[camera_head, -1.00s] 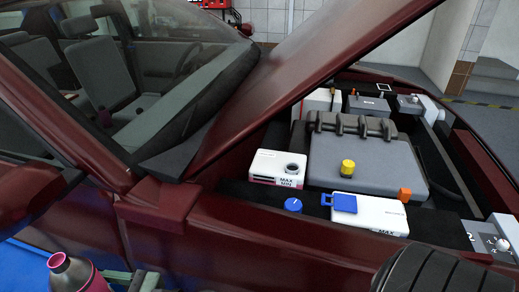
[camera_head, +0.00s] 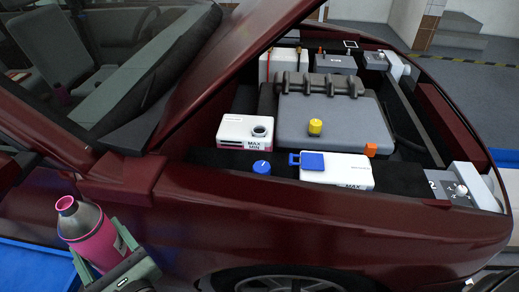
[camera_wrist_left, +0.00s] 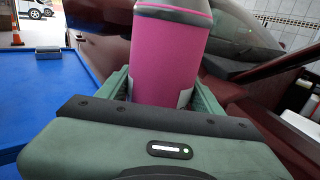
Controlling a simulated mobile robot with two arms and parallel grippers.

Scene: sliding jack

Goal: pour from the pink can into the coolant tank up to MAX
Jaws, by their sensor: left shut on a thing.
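The pink can (camera_head: 92,238), with a grey shoulder and an open pink neck, is held nearly upright in my left gripper (camera_head: 112,252) at the lower left of the head view. The left wrist view shows the can (camera_wrist_left: 170,60) between the two green fingers of my left gripper (camera_wrist_left: 162,95). The coolant tank (camera_head: 236,134) is a white box in the engine bay with an open round filler neck and MAX and MIN marks on its front. Its liquid level is too small to tell. The can is left of and in front of the tank, well apart from it.
A blue cap (camera_head: 261,168) sits in front of the coolant tank. A white reservoir with a blue lid (camera_head: 340,171) stands to its right. The grey engine cover (camera_head: 335,125) has a yellow cap. The raised hood (camera_head: 235,50) slopes above the tank's left. The red fender (camera_head: 300,215) lies between can and bay.

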